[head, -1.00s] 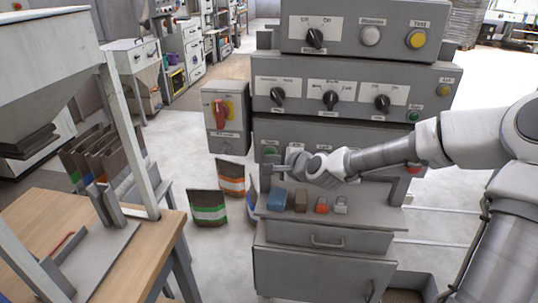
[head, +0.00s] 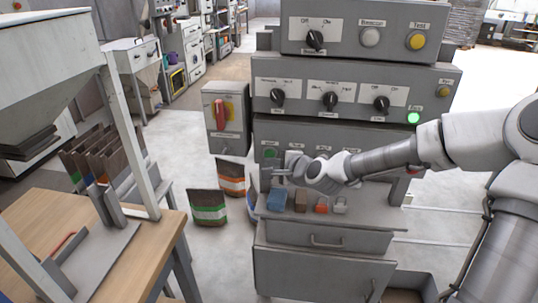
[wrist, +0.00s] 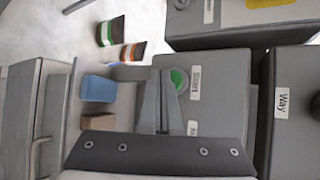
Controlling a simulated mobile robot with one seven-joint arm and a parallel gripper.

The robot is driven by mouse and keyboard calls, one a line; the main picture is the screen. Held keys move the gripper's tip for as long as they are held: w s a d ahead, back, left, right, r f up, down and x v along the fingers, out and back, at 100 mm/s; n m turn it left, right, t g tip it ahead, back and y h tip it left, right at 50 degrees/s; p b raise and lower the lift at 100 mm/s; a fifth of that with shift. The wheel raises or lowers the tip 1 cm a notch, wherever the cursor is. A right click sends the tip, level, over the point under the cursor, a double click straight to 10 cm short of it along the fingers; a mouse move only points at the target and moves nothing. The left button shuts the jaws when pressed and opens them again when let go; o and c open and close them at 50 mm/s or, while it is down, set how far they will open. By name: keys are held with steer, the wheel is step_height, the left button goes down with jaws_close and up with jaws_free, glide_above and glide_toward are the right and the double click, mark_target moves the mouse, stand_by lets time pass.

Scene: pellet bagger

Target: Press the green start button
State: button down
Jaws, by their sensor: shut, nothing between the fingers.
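The green start button (head: 270,153) is on the lower grey panel of the console, at its left end. It also shows in the wrist view (wrist: 179,78), round and green beside a "Start" label. My gripper (head: 272,172) is shut and empty, just below the button in the head view. In the wrist view its fingertips (wrist: 160,76) overlap the button's left edge. I cannot tell whether they touch it. A green lamp (head: 414,118) at the right of the middle panel is brightly lit.
A shelf below the panel holds a blue block (head: 277,200), a brown block (head: 300,201), a red padlock (head: 321,205) and a grey padlock (head: 340,204). A switch box (head: 226,118) with a red handle stands left. Filled bags (head: 208,207) stand on the floor.

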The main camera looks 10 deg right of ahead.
steer(key=s, duration=0.2)
steer(key=s+a+p, duration=0.1)
steer(key=s+p, duration=0.1)
steer(key=s, duration=0.1)
steer(key=shift+s+a, duration=0.3)
steer(key=shift+s, duration=0.05)
stand_by(0.3)
